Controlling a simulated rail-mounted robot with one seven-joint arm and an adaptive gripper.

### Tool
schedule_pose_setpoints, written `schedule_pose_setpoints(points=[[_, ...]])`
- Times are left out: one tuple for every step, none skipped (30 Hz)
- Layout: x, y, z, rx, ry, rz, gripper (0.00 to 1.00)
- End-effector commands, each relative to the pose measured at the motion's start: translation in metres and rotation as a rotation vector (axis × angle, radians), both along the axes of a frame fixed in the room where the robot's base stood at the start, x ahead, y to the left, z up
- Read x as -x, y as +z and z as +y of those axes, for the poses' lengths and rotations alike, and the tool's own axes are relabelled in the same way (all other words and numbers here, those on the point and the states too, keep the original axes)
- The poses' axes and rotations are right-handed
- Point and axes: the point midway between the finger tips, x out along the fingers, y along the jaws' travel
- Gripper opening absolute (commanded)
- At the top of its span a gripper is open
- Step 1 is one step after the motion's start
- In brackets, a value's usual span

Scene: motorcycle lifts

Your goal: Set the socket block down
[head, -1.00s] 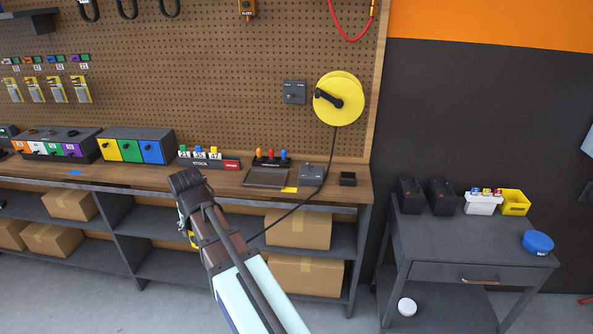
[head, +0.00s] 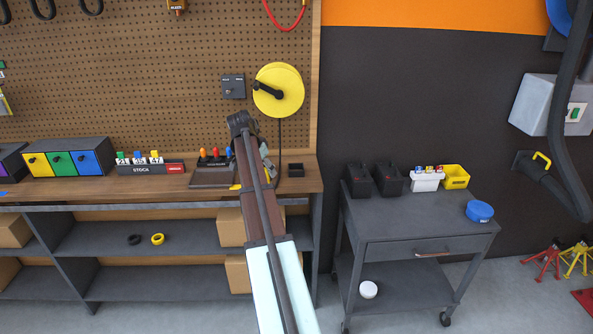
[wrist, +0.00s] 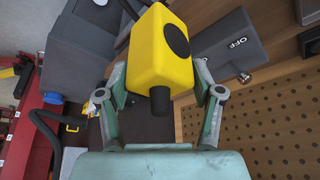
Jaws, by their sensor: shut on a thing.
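In the wrist view, the socket block (wrist: 147,48) is a yellow rounded block with a black round face and a short black stub pointing towards the camera. My gripper (wrist: 159,70) is shut on it, one finger on each side. In the head view, my gripper is at the right end of the workbench (head: 90,193), below the yellow reel (head: 290,92). My arm hides the block there. A black cable hangs from the reel down behind my arm.
A grey box marked OFF (wrist: 228,48) is close beside the held block. A small black bin (head: 296,171) stands near the bench's right end. The stock rack (head: 150,168) is to the left. A dark cart (head: 415,215) with batteries and bins stands to the right.

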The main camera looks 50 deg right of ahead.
Motion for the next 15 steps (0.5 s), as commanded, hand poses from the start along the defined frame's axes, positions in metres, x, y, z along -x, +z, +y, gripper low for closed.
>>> schedule_pose_setpoints(points=[[0.000, 0.002, -0.010, 0.001, -0.007, 0.001, 0.17], [0.001, 0.003, -0.015, 0.001, -0.009, 0.000, 0.17], [0.001, 0.003, -0.022, 0.001, -0.008, 0.001, 0.17], [0.002, 0.003, -0.028, 0.000, -0.008, 0.001, 0.17], [0.002, 0.003, -0.035, 0.000, -0.007, 0.001, 0.17], [0.003, 0.004, -0.045, 0.000, -0.008, 0.002, 0.17], [0.003, 0.004, -0.052, 0.001, -0.008, 0.001, 0.17], [0.003, 0.004, -0.060, 0.001, -0.007, 0.001, 0.17], [0.004, 0.004, -0.070, 0.001, -0.007, 0.001, 0.17], [0.005, 0.004, -0.077, 0.000, -0.007, 0.001, 0.17], [0.005, 0.004, -0.084, 0.001, -0.007, 0.001, 0.17], [0.005, 0.005, -0.094, 0.001, -0.006, 0.001, 0.17], [0.006, 0.004, -0.101, 0.001, -0.006, 0.001, 0.17], [0.007, 0.004, -0.109, 0.000, -0.006, 0.001, 0.17], [0.007, 0.004, -0.118, -0.001, -0.006, 0.001, 0.17]])
